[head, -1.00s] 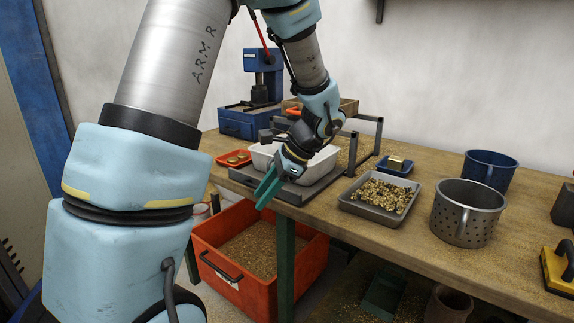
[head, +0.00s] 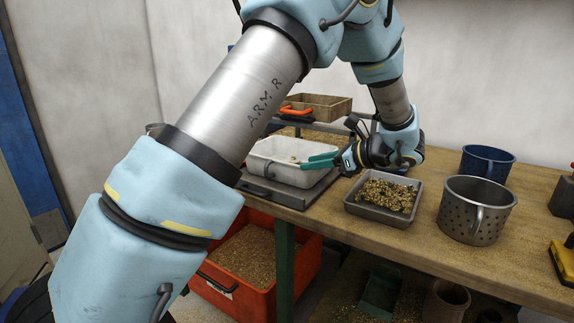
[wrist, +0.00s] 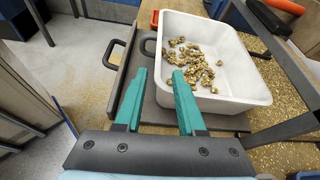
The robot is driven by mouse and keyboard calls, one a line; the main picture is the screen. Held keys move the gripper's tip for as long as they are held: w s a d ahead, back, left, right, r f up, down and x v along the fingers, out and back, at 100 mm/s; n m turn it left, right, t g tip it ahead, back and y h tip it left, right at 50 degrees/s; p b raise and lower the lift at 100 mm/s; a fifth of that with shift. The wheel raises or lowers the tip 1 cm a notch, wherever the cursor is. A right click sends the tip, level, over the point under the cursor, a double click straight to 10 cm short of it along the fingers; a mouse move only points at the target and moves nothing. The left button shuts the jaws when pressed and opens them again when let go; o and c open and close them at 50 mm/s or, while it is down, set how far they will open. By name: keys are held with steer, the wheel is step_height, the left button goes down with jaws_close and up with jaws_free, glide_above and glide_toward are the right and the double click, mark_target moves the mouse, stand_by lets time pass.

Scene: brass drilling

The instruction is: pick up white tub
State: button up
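The white tub (head: 272,156) sits on a grey platform (head: 290,195) at the left of the bench. In the wrist view the white tub (wrist: 245,72) holds several brass pieces (wrist: 195,65) on its floor. My gripper (head: 318,162) points left in the head view, with its teal fingers at the tub's right end. In the wrist view my gripper (wrist: 158,75) is open, with a gap between the fingers and nothing held. The fingertips overlap the tub's near wall in that view. I cannot tell whether they touch it.
A grey tray of brass chips (head: 385,197) lies just right of the tub. A perforated metal pot (head: 470,212) and a blue pot (head: 487,163) stand further right. A wooden box (head: 318,105) is on a rack behind. A red bin (head: 265,270) is below.

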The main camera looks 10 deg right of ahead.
mark_target(286, 164)
steer(key=p+x, duration=0.2)
steer(key=x, duration=0.7)
steer(key=shift+w+a, duration=0.2)
steer(key=shift+w, duration=0.1)
jaws_close()
stand_by(1.1)
